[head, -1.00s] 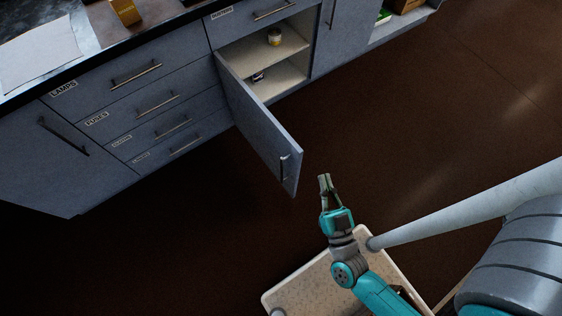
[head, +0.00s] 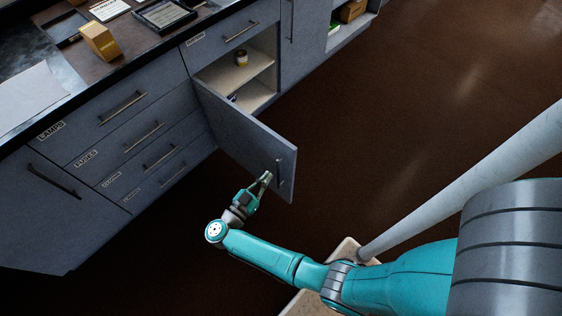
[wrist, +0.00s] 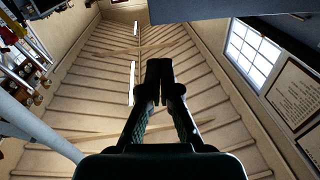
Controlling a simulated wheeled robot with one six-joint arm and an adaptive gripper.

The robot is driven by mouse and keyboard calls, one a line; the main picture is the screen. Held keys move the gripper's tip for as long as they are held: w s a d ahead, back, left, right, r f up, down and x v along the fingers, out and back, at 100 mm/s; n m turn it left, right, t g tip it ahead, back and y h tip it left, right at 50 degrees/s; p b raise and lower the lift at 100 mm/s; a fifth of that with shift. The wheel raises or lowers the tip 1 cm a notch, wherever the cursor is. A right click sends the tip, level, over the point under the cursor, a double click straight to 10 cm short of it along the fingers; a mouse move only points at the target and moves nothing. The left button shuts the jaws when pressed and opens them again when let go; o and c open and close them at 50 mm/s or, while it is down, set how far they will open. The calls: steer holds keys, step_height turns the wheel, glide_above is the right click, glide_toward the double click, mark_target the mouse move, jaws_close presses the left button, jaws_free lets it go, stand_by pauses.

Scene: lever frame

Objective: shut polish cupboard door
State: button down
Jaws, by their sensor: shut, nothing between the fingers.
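The cupboard door (head: 238,137) is a grey-blue panel standing wide open, swung out from a cupboard with two pale shelves (head: 235,70). Its bar handle (head: 280,173) is near the free edge. My gripper (head: 267,176) is shut and empty, in front of the door's outer face near the free edge, just left of the handle. I cannot tell whether the fingertips touch the door. In the wrist view my shut fingers (wrist: 159,75) point up toward the ceiling, and a dark grey-blue panel, likely the door (wrist: 215,8), crosses the top.
Drawers (head: 145,140) with bar handles line the left of the cupboard. A jar (head: 241,58) stands on the upper shelf. The dark counter (head: 75,75) holds a yellow-brown box (head: 101,40) and a framed tray (head: 165,14). The brown floor (head: 400,110) to the right is clear.

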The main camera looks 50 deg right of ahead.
mark_target(292, 150)
steer(key=shift+g, duration=0.7)
steer(key=d, duration=0.4)
steer(key=w+d, duration=0.1)
steer(key=d, duration=0.6)
steer(key=shift+w+d+f, duration=0.25)
steer(key=shift+w+d, duration=0.05)
steer(key=shift+d, duration=0.1)
